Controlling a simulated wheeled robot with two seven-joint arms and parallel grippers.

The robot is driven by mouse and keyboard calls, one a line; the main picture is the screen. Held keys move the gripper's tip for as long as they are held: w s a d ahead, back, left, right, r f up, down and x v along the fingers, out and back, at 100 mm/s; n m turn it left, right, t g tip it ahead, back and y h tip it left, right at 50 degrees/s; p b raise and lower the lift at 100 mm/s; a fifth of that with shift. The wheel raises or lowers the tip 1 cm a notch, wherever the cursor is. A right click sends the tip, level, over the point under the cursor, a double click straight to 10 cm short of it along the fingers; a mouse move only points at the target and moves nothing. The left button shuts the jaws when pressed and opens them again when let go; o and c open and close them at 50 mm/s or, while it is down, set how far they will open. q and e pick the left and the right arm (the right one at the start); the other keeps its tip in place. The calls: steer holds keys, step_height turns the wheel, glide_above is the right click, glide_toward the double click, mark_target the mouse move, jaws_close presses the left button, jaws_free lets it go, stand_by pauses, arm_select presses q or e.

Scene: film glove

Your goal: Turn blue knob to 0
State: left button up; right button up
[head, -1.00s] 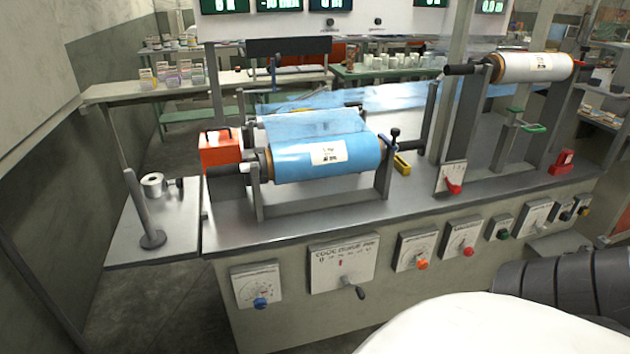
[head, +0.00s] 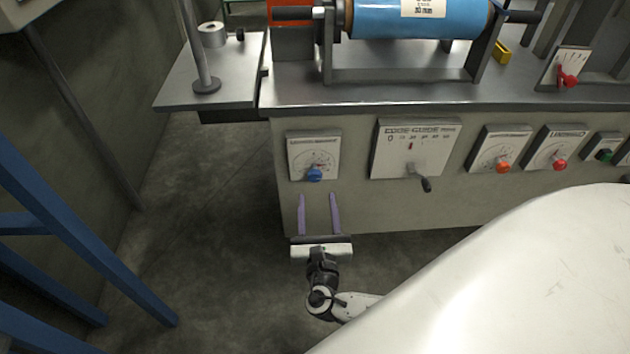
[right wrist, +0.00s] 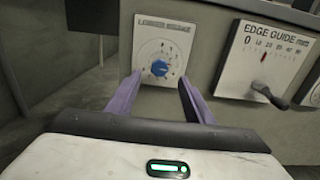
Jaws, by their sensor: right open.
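The blue knob (head: 314,174) sits on a white dial plate (head: 301,147) with a printed scale, on the front face of the machine. In the right wrist view the blue knob (right wrist: 160,68) shows ahead, between the fingertips in the picture. The scale figures are too small to read. My right gripper (head: 319,199) is open and empty, with two purple fingers pointing at the panel just below the knob. It also shows in the right wrist view (right wrist: 160,88), apart from the knob. My left gripper is not in view.
Right of the blue knob are an edge guide plate (head: 410,160) with a dark crank handle (head: 426,185), then an orange knob (head: 503,167) and a red knob (head: 560,164). A blue frame (head: 75,240) stands at left. The floor between is clear.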

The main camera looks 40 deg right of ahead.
mark_target(315, 178)
steer(key=b+x, duration=0.2)
steer(key=x, duration=0.6)
steer(key=shift+w, duration=0.25)
steer(key=shift+w+d, duration=0.4)
steer(key=shift+w, duration=0.2)
steer(key=shift+c, duration=0.6)
steer(key=c, duration=0.9)
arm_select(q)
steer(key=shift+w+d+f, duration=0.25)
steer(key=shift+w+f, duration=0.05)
